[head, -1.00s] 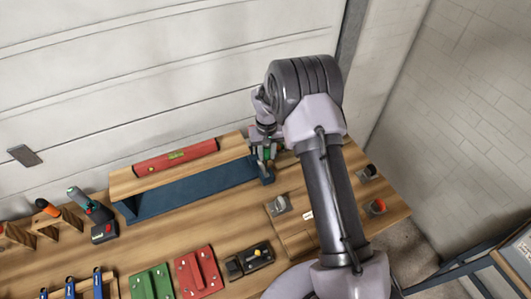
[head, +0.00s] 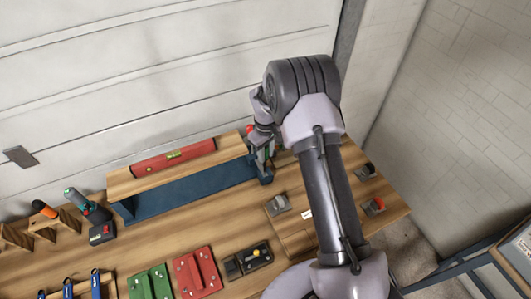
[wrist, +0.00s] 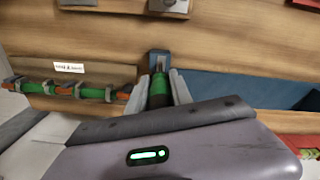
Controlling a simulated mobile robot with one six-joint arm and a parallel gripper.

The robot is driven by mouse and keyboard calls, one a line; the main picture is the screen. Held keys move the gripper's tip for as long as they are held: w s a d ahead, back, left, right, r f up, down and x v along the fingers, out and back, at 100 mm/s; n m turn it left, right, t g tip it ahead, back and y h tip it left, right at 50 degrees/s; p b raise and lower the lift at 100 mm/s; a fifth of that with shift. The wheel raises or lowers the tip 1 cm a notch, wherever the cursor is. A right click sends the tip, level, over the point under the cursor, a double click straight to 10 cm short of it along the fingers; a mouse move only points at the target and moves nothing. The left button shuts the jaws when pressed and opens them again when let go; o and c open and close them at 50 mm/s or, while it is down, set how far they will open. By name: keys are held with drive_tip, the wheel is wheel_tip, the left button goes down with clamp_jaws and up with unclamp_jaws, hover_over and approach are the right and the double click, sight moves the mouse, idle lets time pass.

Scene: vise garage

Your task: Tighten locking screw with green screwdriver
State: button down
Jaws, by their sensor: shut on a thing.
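My gripper (wrist: 158,93) is shut on the green screwdriver (wrist: 158,88), with a grey finger on each side of its green and black handle. In the wrist view the screwdriver points away toward a small blue-grey end block (wrist: 159,60). In the head view my gripper (head: 263,153) is at the right end of the blue shelf frame (head: 190,190), beside its blue end piece (head: 265,177). The locking screw and the screwdriver tip are hidden, so I cannot tell whether they touch.
A red spirit level (head: 174,157) lies on the wooden shelf top. Green and orange tools (wrist: 68,91) sit in a rack left of my gripper in the wrist view. A drill (head: 90,210), a green plate (head: 150,281) and a red plate (head: 198,272) are on the bench.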

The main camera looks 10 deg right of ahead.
drive_tip(key=m, duration=0.4)
drive_tip(key=shift+s+a+f, duration=0.1)
drive_tip(key=m, duration=0.4)
drive_tip(key=shift+a+m, duration=0.1)
drive_tip(key=shift+m, duration=0.3)
drive_tip(key=shift+r+p, duration=1.85)
drive_tip(key=shift+r, duration=1.65)
